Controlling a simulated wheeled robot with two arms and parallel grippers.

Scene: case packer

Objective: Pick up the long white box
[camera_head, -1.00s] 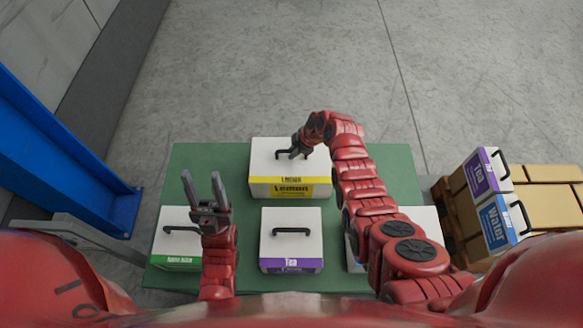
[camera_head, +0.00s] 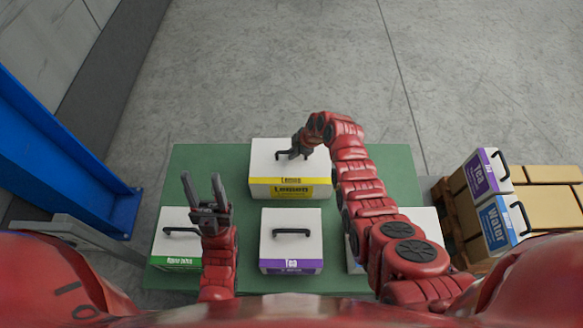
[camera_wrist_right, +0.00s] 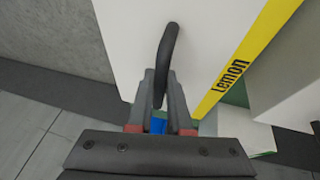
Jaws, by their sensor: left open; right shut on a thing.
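The long white box (camera_head: 290,178) with a yellow Lemon stripe sits at the back of the green table. It has a black handle on top. In the right wrist view the box (camera_wrist_right: 205,40) fills the upper middle, with its handle (camera_wrist_right: 165,55) between the fingers. My right gripper (camera_head: 296,154) is shut on that handle, and it also shows in the wrist view (camera_wrist_right: 160,98). The box looks level; I cannot tell whether it is clear of the table. My left gripper (camera_head: 203,185) is open and empty, pointing up above the front left of the table.
A green-striped white box (camera_head: 178,240) and a purple-striped Tea box (camera_head: 291,238) stand in front on the green table (camera_head: 195,160). Another white box (camera_head: 425,220) is partly behind my right arm. A blue post (camera_head: 60,150) stands left.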

